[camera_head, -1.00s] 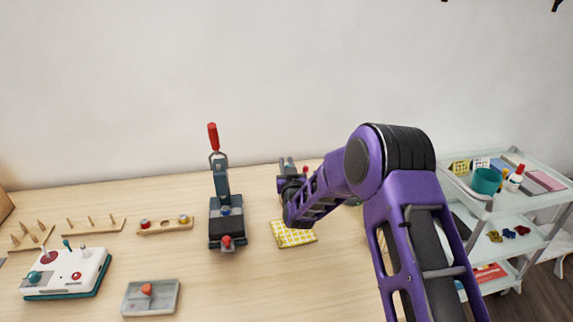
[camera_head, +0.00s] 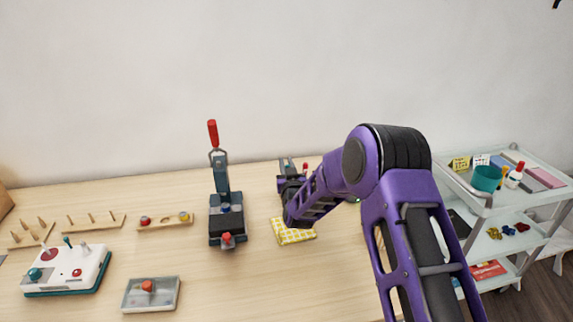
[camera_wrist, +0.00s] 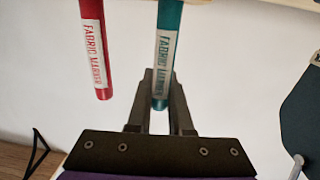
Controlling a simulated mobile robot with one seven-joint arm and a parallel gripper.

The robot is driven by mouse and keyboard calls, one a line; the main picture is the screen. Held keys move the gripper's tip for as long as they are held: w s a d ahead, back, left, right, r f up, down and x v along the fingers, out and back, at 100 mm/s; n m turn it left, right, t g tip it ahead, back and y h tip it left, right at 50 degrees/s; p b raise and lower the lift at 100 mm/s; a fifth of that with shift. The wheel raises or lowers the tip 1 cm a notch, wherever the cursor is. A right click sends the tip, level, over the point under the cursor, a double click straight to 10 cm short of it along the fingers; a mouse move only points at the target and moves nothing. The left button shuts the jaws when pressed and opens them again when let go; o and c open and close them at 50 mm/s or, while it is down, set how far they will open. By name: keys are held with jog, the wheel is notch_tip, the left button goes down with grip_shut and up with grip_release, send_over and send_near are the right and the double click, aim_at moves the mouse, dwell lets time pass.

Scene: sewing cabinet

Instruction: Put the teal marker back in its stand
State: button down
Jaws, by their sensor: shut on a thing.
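The teal marker (camera_wrist: 168,50) shows in the wrist view with its white label facing the camera. My gripper (camera_wrist: 160,98) is shut on its lower end as pictured. A red marker (camera_wrist: 94,50) with a similar label is to its left, apart from my gripper. A pale wooden edge (camera_wrist: 215,3) runs along the top of the wrist view; I cannot tell if it is the stand, or if the teal marker touches it. In the head view my gripper (camera_head: 288,180) is near the back of the table, partly hidden by my arm, and the teal marker is not clear.
A yellow checked cloth (camera_head: 293,232) lies just in front of my gripper. A grey press with a red handle (camera_head: 213,134) stands to the left. A grey tray (camera_head: 135,295) is at the front left. A white shelf cart (camera_head: 480,208) is at the right. The front middle tabletop is clear.

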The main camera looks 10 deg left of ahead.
jog(key=c, duration=0.8)
grip_release()
jog(key=shift+o, duration=0.2)
jog(key=v, duration=1.7)
jog(key=shift+s, duration=0.25)
